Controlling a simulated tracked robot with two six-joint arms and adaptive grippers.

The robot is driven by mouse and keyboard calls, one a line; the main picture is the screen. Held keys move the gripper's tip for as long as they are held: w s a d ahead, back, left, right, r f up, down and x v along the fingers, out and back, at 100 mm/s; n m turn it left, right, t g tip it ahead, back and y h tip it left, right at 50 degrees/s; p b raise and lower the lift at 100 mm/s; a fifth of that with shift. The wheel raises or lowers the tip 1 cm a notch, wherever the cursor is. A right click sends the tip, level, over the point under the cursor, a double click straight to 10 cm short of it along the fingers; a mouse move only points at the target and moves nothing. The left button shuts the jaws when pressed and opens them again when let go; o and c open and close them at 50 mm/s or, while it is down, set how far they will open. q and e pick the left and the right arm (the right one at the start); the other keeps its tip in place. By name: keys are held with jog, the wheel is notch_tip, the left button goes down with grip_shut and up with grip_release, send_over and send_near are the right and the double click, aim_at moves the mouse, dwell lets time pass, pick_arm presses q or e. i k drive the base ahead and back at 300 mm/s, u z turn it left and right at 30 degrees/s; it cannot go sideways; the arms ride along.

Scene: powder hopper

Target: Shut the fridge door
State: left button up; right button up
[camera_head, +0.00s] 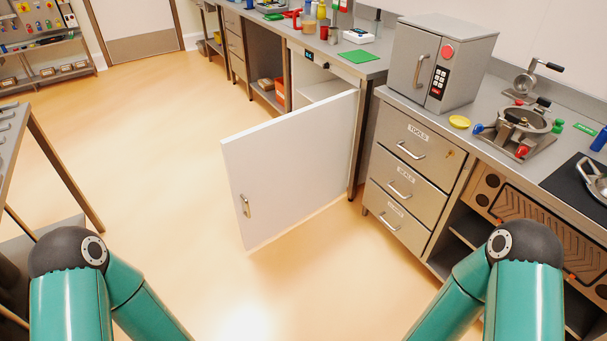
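The white fridge door (289,174) stands wide open in the middle of the view, swung out from the counter over the floor. Its handle (245,206) is a small metal pull near the door's free left edge. The door's hinged side is at the right, beside the counter leg. The fridge interior (322,86) shows partly above the door's top edge, under the counter; the rest is hidden behind the door. Only the teal upper parts of my two arms show at the bottom left and bottom right. Neither gripper is in view.
A drawer unit (408,158) stands right of the fridge, with a grey oven-like box (441,62) on its counter. A metal table (50,150) is at the left edge. The orange floor (170,150) left of the door is clear.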

aim_at(283, 169)
jog(key=u, duration=0.05)
jog(key=k, duration=0.55)
jog(key=u, duration=0.25)
jog(key=i, duration=1.6)
jog(key=z, duration=0.45)
